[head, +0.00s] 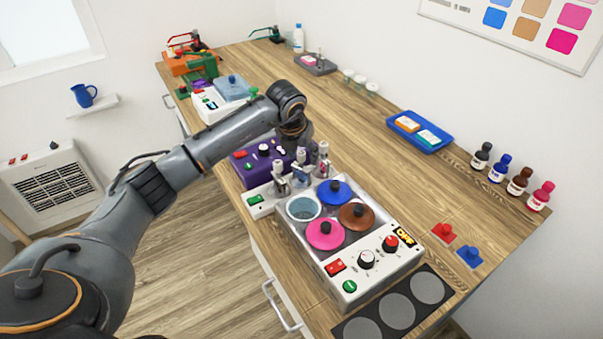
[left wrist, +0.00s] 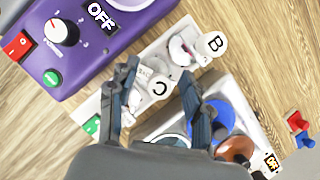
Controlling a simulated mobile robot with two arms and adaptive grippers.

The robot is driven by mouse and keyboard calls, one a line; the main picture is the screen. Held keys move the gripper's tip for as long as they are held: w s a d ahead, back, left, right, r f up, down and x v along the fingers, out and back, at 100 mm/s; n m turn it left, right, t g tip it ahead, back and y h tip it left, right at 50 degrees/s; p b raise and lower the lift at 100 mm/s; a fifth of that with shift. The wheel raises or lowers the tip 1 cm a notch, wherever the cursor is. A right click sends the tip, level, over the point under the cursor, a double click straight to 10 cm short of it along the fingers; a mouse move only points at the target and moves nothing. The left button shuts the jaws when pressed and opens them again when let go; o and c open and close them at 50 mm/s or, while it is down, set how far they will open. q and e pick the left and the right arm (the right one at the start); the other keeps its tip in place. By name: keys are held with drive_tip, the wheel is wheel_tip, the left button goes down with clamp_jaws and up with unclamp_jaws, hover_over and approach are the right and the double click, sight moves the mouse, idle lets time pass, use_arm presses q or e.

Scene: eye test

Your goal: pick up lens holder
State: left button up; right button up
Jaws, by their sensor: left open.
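Several clear-bodied lens holders with white caps stand in a row on a white base (head: 258,210) with a green switch. In the head view I see a left one (head: 279,182), a middle one (head: 300,172) and a right one (head: 323,155). In the left wrist view one cap is marked C (left wrist: 160,88) and another B (left wrist: 213,45). My left gripper (head: 299,150) is above the row, pointing down. In the left wrist view its open fingers (left wrist: 158,80) stand on either side of the C holder; contact cannot be told. My right gripper is not in view.
A tint bath (head: 338,270) with blue, brown and pink lids and one open pot stands right beside the base. A purple unit (head: 240,172) showing OFF in the wrist view is on the other side. Bottles (head: 520,182) and a blue tray (head: 395,122) stand farther right. The bench middle is free.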

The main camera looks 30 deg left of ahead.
use_arm(q)
clamp_jaws()
drive_tip(key=shift+r, duration=0.15)
